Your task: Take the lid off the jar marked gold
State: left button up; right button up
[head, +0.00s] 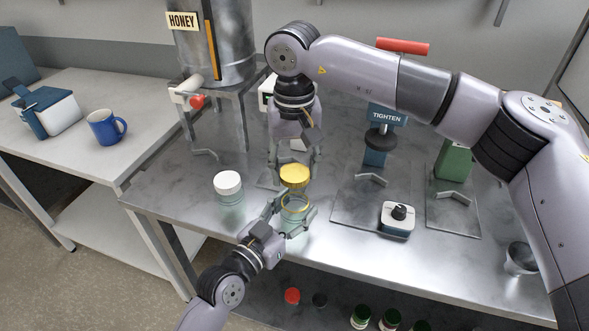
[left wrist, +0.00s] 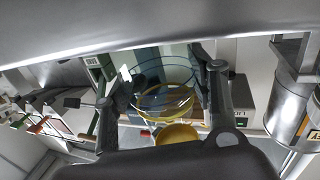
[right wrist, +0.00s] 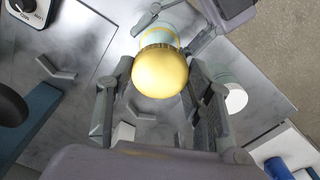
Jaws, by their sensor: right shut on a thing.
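The clear glass jar with a gold ring (head: 295,207) stands near the front edge of the metal bench. My left gripper (head: 291,212) has its fingers on both sides of the jar. The left wrist view shows the jar (left wrist: 160,75) filling the space between them. The gold lid (head: 294,173) is just above the jar and looks separate from its ring. My right gripper (head: 295,168) is shut on the lid from above. In the right wrist view the lid (right wrist: 160,72) sits between the fingertips, with the jar's pale body partly hidden behind it.
A white-lidded jar (head: 228,186) stands close by on the left. A honey tank (head: 215,45) on a stand is behind it. A tighten station (head: 375,150), a small dial device (head: 397,218) and a metal cup (head: 520,259) are on the right. A blue mug (head: 106,127) is on the side table.

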pick_arm(q)
jog(key=o, duration=0.5)
jog(key=shift+a, duration=0.1)
